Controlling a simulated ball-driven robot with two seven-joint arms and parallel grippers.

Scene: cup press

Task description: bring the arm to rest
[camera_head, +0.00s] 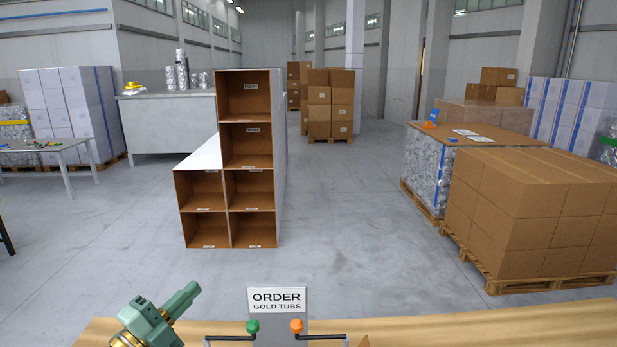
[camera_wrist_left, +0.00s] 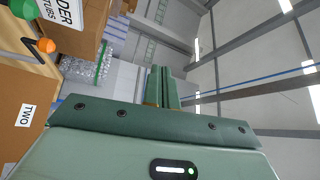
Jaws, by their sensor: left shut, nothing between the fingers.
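My left gripper (camera_head: 188,294) is over the left part of the wooden table (camera_head: 500,325), at the bottom of the head view. It points up and to the right, and its fingers are shut with nothing between them. In the left wrist view the two green fingers (camera_wrist_left: 161,85) lie side by side, touching, and point away into open space. My right gripper does not show in either view.
On the table stand an ORDER GOLD TUBS sign (camera_head: 277,299), a green knob (camera_head: 253,326) and an orange knob (camera_head: 296,326). A brown cubby shelf (camera_head: 205,190) stands beyond, with a pallet of cartons (camera_head: 535,210) at right. The wrist view shows a carton labelled TWO (camera_wrist_left: 22,95).

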